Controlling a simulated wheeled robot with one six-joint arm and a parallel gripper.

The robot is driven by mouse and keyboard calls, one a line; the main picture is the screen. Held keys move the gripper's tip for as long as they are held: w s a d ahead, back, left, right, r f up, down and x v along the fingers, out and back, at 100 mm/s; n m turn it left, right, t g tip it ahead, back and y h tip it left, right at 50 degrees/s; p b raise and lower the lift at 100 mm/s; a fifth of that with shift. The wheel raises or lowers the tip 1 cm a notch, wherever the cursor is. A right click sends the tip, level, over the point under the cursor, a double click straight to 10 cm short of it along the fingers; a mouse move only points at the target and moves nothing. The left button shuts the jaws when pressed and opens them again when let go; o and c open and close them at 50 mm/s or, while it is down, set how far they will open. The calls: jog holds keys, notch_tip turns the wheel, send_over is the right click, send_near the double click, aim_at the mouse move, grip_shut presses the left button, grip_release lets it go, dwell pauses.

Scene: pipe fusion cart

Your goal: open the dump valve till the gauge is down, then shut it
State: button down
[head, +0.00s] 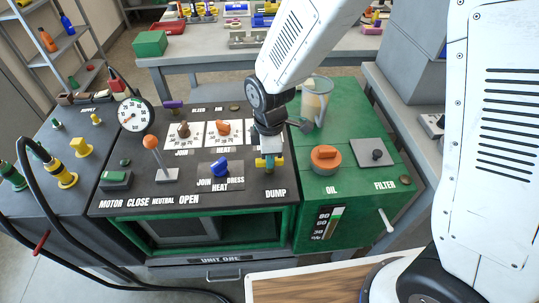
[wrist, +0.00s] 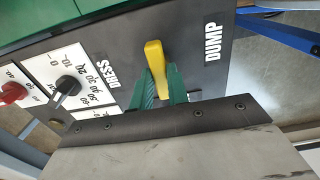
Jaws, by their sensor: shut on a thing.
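The dump valve's yellow handle (head: 259,163) stands on the black panel above the DUMP label, lying roughly crosswise, parallel to the label. My gripper (head: 268,163) comes down over it from above and hides its middle. In the wrist view, the green fingers of my gripper (wrist: 161,87) are shut on the yellow handle (wrist: 154,58), one on each side. The round white gauge (head: 131,115) stands at the panel's back left. Its red needle points to the lower left; the figures are too small to read.
A tall orange-knobbed lever (head: 151,143) and blue selector knob (head: 220,167) stand left of the valve. To the right are the orange oil cap (head: 326,157), a clear container (head: 315,101) and the filter plate (head: 375,152). A hose (head: 50,205) hangs at left.

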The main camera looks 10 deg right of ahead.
dwell(0.4)
jog(key=c, duration=1.4)
grip_release()
jog(key=shift+o, duration=0.2)
notch_tip(320, 180, up, 8)
jog(key=shift+f, duration=0.1)
jog(key=shift+s+d+m, duration=0.1)
jog(key=shift+s+m, duration=0.05)
jog(key=shift+m, duration=0.25)
jog(key=s+d+r+m+t, duration=0.1)
jog(key=s+d+r+m, duration=1.5)
jog(key=s+d, duration=0.3)
jog(key=shift+s+d+m, duration=0.25)
jog(key=shift+d+m, duration=0.15)
jog(key=shift+d, duration=0.35)
